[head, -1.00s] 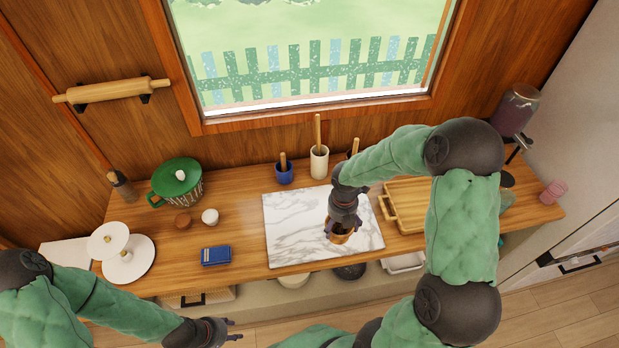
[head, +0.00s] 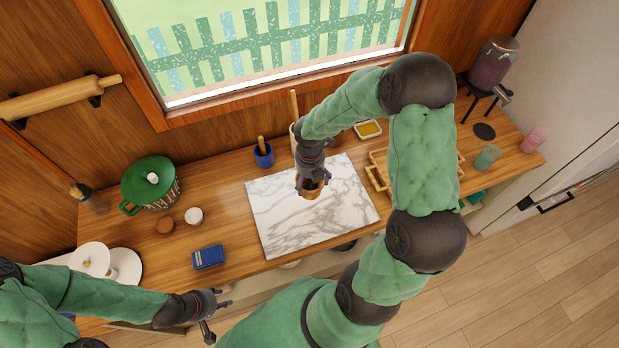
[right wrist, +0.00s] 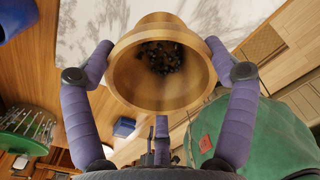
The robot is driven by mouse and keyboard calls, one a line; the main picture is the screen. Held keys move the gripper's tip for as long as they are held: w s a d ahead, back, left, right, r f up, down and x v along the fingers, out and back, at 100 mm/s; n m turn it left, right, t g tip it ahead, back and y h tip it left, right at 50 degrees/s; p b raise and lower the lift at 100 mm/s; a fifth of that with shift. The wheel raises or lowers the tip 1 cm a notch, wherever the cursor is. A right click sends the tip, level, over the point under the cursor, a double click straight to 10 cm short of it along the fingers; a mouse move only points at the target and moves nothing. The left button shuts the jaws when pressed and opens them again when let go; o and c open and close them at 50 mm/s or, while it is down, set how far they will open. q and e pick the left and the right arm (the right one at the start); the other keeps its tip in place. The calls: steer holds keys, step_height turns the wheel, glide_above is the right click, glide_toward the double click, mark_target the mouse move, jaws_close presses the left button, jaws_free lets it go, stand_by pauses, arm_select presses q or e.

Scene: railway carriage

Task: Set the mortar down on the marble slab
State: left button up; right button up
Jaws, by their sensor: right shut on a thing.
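The mortar (head: 313,192) is a small wooden cup. My right gripper (head: 312,183) is shut on it, with one finger on each side of it. The right wrist view shows the mortar (right wrist: 160,90) between the purple fingers, with dark grains inside. In the head view it appears over the middle of the white marble slab (head: 290,230), a little right of centre. I cannot tell whether its base touches the slab. The slab lies flat on the wooden counter. My left gripper (head: 217,313) is open and empty in front of the counter, away from the slab.
A blue box (head: 208,257), a white cup (head: 194,215) and a green-lidded pot (head: 150,183) stand left of the slab. A blue holder (head: 263,155) stands behind it. A wooden tray (head: 378,180) is close on the right. The visible slab surface is otherwise bare.

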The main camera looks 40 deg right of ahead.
mark_target(310, 187)
steer(key=shift+w+f, duration=0.1)
steer(key=shift+f, duration=0.05)
steer(key=shift+f+b, duration=0.45)
steer(key=shift+f, duration=0.25)
steer(key=shift+f+b, duration=1.45)
steer(key=shift+f, duration=0.95)
steer(key=shift+f, duration=0.25)
steer(key=o, duration=1.2)
step_height(310, 187, up, 12)
